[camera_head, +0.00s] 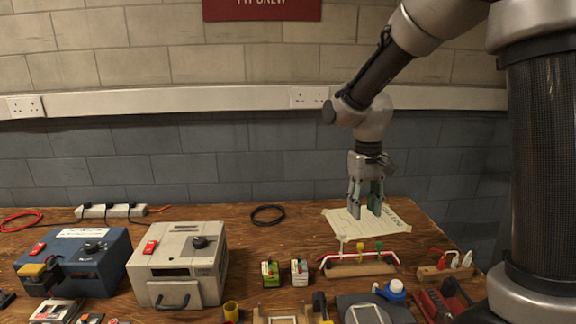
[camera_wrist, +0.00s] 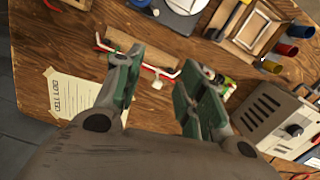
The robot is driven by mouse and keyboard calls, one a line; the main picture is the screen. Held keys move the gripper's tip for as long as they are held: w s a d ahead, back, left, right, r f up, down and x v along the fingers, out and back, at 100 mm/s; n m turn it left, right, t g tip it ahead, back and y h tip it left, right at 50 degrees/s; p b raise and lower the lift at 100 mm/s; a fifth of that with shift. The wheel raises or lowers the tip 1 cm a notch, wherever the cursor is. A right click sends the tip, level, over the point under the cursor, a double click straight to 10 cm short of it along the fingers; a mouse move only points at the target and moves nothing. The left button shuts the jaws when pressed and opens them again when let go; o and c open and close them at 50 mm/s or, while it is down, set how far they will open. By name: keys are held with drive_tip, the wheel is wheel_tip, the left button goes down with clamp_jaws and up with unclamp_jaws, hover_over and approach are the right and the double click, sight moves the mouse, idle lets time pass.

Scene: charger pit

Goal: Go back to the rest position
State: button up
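My gripper (camera_head: 366,198) points down over the right part of the wooden bench (camera_head: 240,222), above a paper sheet (camera_head: 335,222). Its fingers have green pads and stand apart with nothing between them; the gap also shows in the wrist view (camera_wrist: 158,95). The sheet shows in the wrist view with the words "CELL LOG" (camera_wrist: 62,116). In the wrist view the fingers stay clear of the bench top. Part of the sheet is hidden behind my gripper in the head view.
A grey charger box (camera_head: 180,255) and a blue one (camera_head: 80,258) stand at the left. Two small battery packs (camera_head: 270,272) (camera_head: 299,271), a wooden rack with a red bar (camera_head: 360,268) and a white-and-blue bottle (camera_head: 396,290) stand nearer the front. A black cable loop (camera_head: 268,206) lies near the wall.

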drive_tip(key=s+d+r+t, duration=0.1)
drive_tip(key=s+d+r, duration=0.3)
drive_tip(key=s, duration=0.3)
drive_tip(key=s+d+r+m+t, duration=0.1)
drive_tip(key=s+d+r+t, duration=0.1)
drive_tip(key=s, duration=0.4)
drive_tip(key=s+d+r+t, duration=0.2)
drive_tip(key=s+d+r, duration=0.3)
drive_tip(key=s+d, duration=0.1)
drive_tip(key=shift+s+r+m, duration=0.3)
drive_tip(key=shift+s+m, duration=0.1)
drive_tip(key=shift+s, duration=0.45)
